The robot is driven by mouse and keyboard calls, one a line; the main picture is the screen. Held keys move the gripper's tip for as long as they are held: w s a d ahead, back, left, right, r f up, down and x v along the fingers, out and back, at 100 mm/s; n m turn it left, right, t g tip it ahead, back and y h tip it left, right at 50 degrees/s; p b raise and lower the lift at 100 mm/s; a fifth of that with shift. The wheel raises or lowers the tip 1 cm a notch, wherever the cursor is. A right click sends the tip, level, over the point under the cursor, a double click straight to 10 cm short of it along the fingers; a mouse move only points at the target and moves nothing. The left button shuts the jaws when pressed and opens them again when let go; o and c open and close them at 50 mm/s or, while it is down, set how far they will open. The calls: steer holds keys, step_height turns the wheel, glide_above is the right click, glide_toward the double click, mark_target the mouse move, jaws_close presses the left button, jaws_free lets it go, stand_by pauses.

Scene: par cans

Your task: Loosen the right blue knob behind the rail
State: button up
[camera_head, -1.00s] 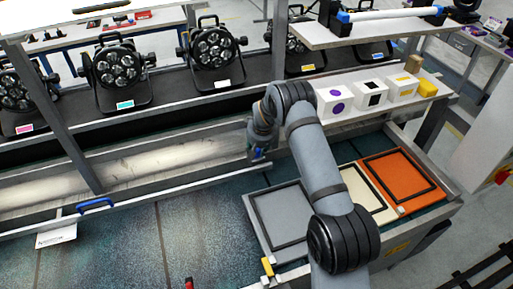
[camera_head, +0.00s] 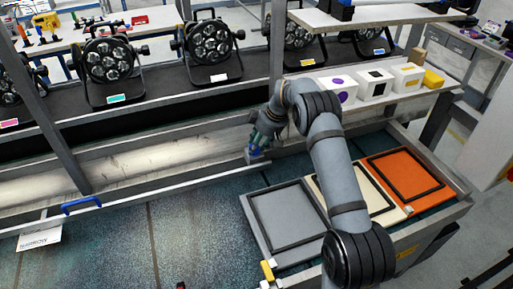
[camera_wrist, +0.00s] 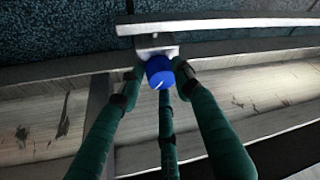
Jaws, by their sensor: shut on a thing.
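The right blue knob (camera_wrist: 160,72) sits on a small metal bracket at the rail (camera_wrist: 225,25) in the wrist view. My gripper (camera_wrist: 161,78) has three green fingers closed around it. The fingertips touch or nearly touch its sides, and a white mark shows on its face. In the head view, my gripper (camera_head: 257,148) is at the back side of the front rail (camera_head: 150,189), and a bit of the blue knob (camera_head: 255,153) shows at the fingertips. The fingers hide most of the knob there.
A blue handle (camera_head: 82,205) sits on the rail at left, above a white card (camera_head: 40,236). Grey (camera_head: 285,218), cream (camera_head: 333,194) and orange (camera_head: 405,180) panels lie right of my gripper. Several par cans (camera_head: 210,42) stand on the shelf behind. White boxes (camera_head: 372,86) stand on a ledge.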

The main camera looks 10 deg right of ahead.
steer(key=shift+a+r, duration=0.1)
steer(key=shift+a, duration=0.2)
steer(key=o, duration=1)
steer(key=shift+o, duration=0.5)
steer(key=shift+d, duration=0.15)
steer(key=v, duration=1.2)
